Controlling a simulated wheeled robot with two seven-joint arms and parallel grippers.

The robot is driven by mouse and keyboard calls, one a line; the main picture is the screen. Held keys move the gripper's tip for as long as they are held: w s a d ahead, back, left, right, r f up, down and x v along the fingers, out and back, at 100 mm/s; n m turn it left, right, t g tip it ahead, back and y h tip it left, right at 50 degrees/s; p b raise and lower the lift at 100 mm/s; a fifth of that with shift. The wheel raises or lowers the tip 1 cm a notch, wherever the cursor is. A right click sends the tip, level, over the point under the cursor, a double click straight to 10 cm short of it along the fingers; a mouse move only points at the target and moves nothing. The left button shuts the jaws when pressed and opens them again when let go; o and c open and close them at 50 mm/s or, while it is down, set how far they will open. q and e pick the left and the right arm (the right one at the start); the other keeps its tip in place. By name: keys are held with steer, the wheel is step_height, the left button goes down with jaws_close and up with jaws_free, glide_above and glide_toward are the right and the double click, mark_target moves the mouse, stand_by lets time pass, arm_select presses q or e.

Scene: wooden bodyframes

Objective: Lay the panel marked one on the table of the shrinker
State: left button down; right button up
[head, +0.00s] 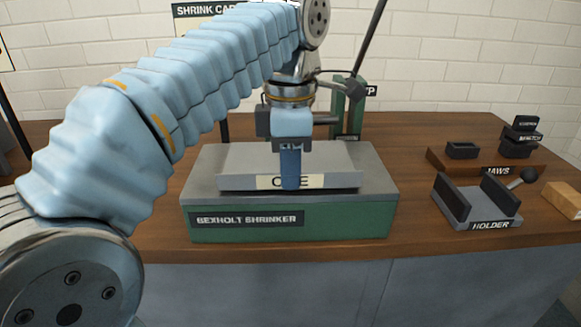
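The panel marked one (245,160) is a pale grey sheet with an upright front lip. A cream label (267,183) on the lip shows an O and an E. The panel is level over the grey top of the green Bexholt shrinker (360,215); I cannot tell whether it rests on it or hangs just above. My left gripper (290,178) points down at the middle of the lip. Its blue front finger lies against the label and covers the middle letter. The gripper looks shut on the lip; its rear finger is hidden. My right gripper is out of view.
A grey holder (478,210) with black uprights stands to the right on the wooden table (420,225). Behind it, black jaws (462,150) sit on a wooden board. A wooden block (563,198) is at the right edge. A green post (350,115) rises behind the shrinker.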

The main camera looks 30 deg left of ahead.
arm_select(q)
steer(key=shift+p, duration=0.45)
steer(key=shift+f+p, duration=0.1)
steer(key=shift+p, duration=0.2)
stand_by(0.7)
steer(key=shift+f, duration=0.15)
stand_by(0.5)
steer(key=c, duration=0.7)
jaws_free()
steer(key=shift+d, duration=0.1)
